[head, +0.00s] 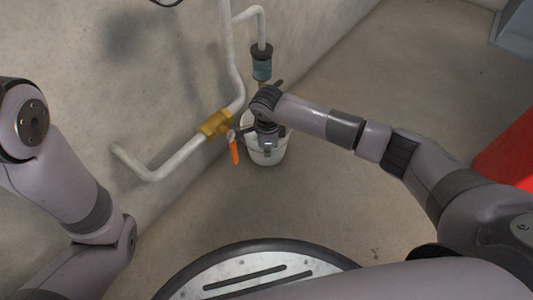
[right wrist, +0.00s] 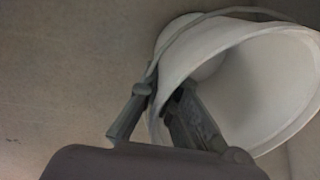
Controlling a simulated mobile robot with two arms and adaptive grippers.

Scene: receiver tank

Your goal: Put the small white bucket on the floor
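The small white bucket (head: 266,156) is below the pipes near the wall in the head view. It looks close to upright there; whether its base touches the floor (head: 340,215) is not clear. My right gripper (head: 265,138) is at its top. In the right wrist view, the bucket (right wrist: 262,85) shows its open mouth and a thin grey handle. My right gripper (right wrist: 165,92) is shut on its rim, one finger outside and one inside. My left arm shows at the left of the head view, but its gripper is out of sight.
White pipes (head: 180,158) with a brass valve (head: 215,124) and an orange lever (head: 234,151) are close left of the bucket. A blue-grey fitting (head: 261,65) hangs behind it. A red object (head: 510,152) is at the right. Floor right of the bucket is clear.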

